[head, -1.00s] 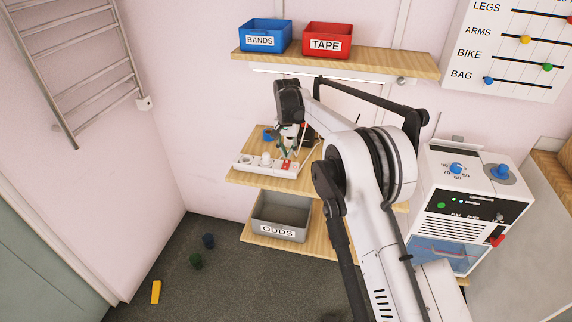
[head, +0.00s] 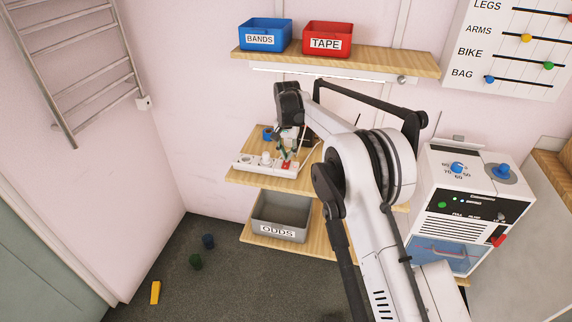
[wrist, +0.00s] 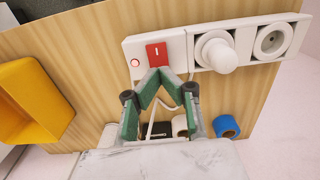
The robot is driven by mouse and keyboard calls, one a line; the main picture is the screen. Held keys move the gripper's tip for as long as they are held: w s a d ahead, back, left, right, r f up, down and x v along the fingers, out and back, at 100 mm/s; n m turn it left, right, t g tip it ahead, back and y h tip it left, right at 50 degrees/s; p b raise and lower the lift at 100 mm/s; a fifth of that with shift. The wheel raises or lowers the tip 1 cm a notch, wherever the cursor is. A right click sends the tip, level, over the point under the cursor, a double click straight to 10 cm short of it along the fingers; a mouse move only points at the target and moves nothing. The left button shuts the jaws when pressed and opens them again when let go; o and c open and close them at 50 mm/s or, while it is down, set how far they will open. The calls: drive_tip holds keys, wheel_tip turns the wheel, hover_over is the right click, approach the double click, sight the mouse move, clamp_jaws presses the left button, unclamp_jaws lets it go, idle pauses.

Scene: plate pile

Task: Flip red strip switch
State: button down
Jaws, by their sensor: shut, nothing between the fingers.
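A white power strip (wrist: 188,50) lies on the middle wooden shelf. Its red rocker switch (wrist: 157,54) carries a white line mark, and a small round red light (wrist: 135,63) sits beside it. A white plug (wrist: 215,54) is in one socket; the end socket (wrist: 271,40) is empty. In the head view the strip (head: 248,164) and red switch (head: 286,165) show below my gripper (head: 285,155). In the wrist view my gripper (wrist: 160,72) is shut and empty, its green-padded fingertips right at the switch's lower edge. I cannot tell whether they touch it.
A yellow bin (wrist: 28,100), a blue roll (wrist: 227,126) and a white roll (wrist: 180,126) are near the gripper. The shelf above holds a blue BANDS box (head: 264,40) and a red TAPE box (head: 327,44). A grey ODDS bin (head: 279,233) is below.

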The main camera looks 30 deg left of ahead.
drive_tip(key=shift+f+b, duration=0.45)
drive_tip(key=shift+f, duration=0.3)
idle(0.4)
drive_tip(key=shift+r+p, duration=0.85)
drive_tip(key=shift+r, duration=2.65)
